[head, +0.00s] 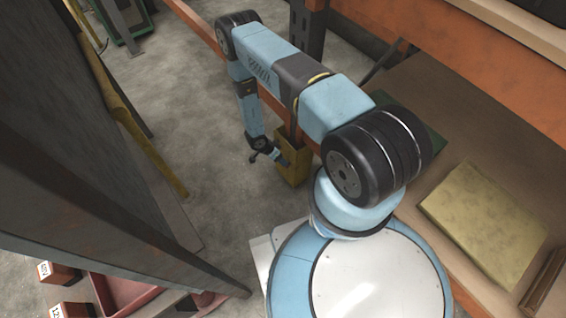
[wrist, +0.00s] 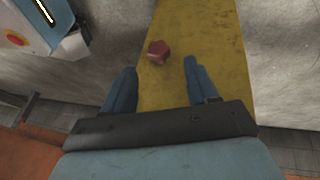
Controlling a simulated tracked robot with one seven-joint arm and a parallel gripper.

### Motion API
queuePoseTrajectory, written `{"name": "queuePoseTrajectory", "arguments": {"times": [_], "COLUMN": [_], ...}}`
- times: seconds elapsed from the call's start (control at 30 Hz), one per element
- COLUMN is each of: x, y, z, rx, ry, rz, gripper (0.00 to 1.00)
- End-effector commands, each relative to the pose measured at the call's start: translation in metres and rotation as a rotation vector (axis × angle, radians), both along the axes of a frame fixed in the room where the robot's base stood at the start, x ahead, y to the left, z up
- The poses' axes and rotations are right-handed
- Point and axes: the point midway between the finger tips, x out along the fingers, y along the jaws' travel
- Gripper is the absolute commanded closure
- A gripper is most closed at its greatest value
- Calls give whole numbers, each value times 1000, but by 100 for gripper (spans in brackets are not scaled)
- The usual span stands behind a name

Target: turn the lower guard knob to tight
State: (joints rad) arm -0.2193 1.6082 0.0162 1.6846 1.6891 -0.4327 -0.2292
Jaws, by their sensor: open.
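A small dark-red knob (wrist: 158,51) with a lobed outline sits on the face of a yellow guard (wrist: 205,50) in the wrist view. My gripper (wrist: 158,68) is open, its two blue fingers apart and pointing toward the guard. The knob shows between and slightly beyond the fingertips. I cannot tell whether the fingers touch anything. In the head view the yellow guard (head: 297,168) stands at the foot of a rack upright, and my gripper (head: 278,158) is at its left side. The knob cannot be made out there.
A light housing with an orange-red button (wrist: 16,39) is at upper left in the wrist view. In the head view, a wooden shelf (head: 400,92) holds a yellowish slab (head: 485,222) at right. A dark panel (head: 50,130) stands left. Concrete floor (head: 215,200) lies open between.

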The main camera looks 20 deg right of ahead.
Motion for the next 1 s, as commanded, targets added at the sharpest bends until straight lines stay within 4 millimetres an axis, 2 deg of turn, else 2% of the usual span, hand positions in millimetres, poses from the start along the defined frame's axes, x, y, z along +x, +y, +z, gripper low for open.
{"name": "queuePoseTrajectory", "arguments": {"times": [0.2,0.4,0.6,1.0], "x": [5,8,9,9], "y": [18,30,34,34], "z": [37,60,69,70], "rx": [1,1,0,0], "ry": [-1,-1,0,0], "rz": [-2,0,1,0], "gripper": [42,42,42,42]}}
